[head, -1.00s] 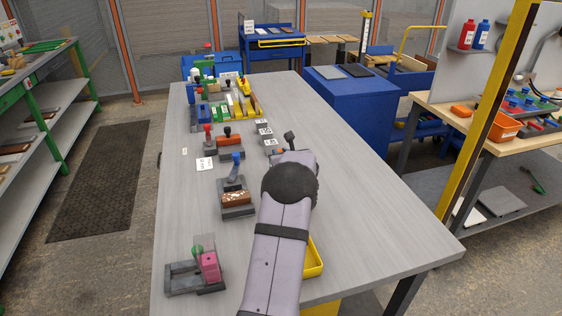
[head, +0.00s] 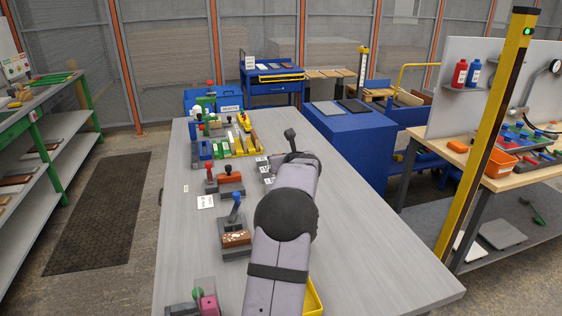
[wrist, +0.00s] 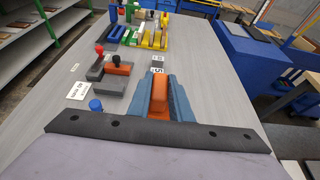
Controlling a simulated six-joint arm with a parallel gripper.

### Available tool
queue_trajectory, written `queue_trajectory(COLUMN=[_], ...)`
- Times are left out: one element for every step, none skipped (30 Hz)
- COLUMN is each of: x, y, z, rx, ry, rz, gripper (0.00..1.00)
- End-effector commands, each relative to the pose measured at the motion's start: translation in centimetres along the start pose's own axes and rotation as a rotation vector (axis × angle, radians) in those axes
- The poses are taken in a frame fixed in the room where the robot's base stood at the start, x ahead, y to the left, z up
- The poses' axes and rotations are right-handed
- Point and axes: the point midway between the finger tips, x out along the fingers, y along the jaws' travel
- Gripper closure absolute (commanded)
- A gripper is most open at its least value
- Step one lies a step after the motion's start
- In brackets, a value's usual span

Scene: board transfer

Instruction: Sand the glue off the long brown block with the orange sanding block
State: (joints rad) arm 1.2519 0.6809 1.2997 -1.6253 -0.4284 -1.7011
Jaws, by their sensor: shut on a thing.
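The long brown block (head: 236,239) has whitish patches on top and lies in a dark fixture (head: 222,222) with a blue-handled clamp (head: 235,208), left of my arm. In the wrist view, only the clamp's blue knob (wrist: 95,104) shows clearly; the brown block is hidden. My gripper (wrist: 158,84) has blue fingers and is shut on the orange sanding block (wrist: 159,98), over the table right of the fixtures. In the head view my own arm mostly hides the gripper and the orange block. How far it is above the table is unclear.
A second orange piece (head: 230,183) with a black knob sits beside a red-knobbed clamp (head: 210,173). Colored racks (head: 230,140) stand at the back. A pink block (head: 208,304) is at front left, and a yellow tray (head: 313,299) is partly behind my arm. The table's right side is clear.

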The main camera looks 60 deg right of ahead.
Motion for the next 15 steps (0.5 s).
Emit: queue_trajectory(x=[-0.1,-0.2,-0.4,-0.6,-0.8,-1.0,-1.1,-1.2,-1.3,-1.4,-1.6,-1.8,-2.0,-2.1,-2.5], y=[-0.1,-0.1,-0.1,-0.1,-0.1,0.1,0.2,0.2,0.6,1.0,1.3,2.4,3.1,4.0,5.2], z=[0.4,0.6,0.9,1.1,1.1,0.7,0.4,0.1,-0.5,-0.9,-1.3,-2.2,-2.8,-3.5,-4.3], rx=[-0.001,-0.002,-0.002,-0.002,0.000,0.003,0.003,0.003,0.001,-0.002,-0.006,-0.018,-0.028,-0.042,-0.059], ry=[-0.003,-0.004,-0.004,-0.004,-0.003,0.000,0.000,0.001,0.002,0.002,0.002,0.003,0.003,0.004,0.003], rz=[-0.001,-0.001,-0.002,-0.002,-0.002,-0.002,-0.001,-0.001,0.009,0.018,0.026,0.058,0.081,0.111,0.155], gripper=[1.00,1.00,1.00,1.00,1.00,1.00,1.00,1.00,1.00,1.00,1.00,1.00,1.00,1.00,1.00])
